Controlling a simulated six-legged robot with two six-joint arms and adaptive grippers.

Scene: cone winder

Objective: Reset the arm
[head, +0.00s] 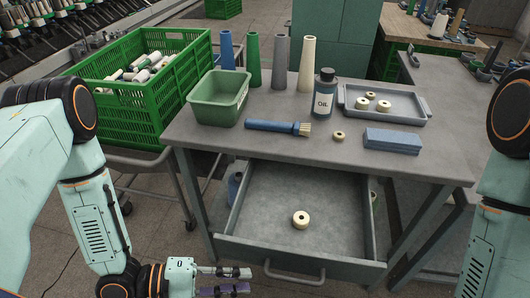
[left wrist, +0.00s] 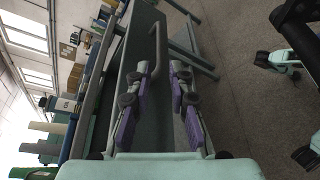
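My left gripper (head: 248,281) is low in front of the workbench, just left of the drawer handle (head: 295,274). Its two fingers are apart with nothing between them. In the left wrist view the gripper (left wrist: 160,72) shows purple finger pads and an empty gap, with the drawer handle (left wrist: 156,42) beyond the fingertips, apart from them. The drawer (head: 330,244) is pulled open, with one cream ring (head: 300,219) lying in it. My right arm shows at the right edge of the head view; its gripper is out of view.
The workbench (head: 225,144) carries a green bin (head: 218,98), several cones, an oil bottle (head: 323,92), a brush (head: 275,126), a grey tray (head: 417,118) with rings, a loose ring (head: 338,136) and a blue block (head: 392,140). A green crate (head: 130,116) stands left. Floor is clear beside the drawer.

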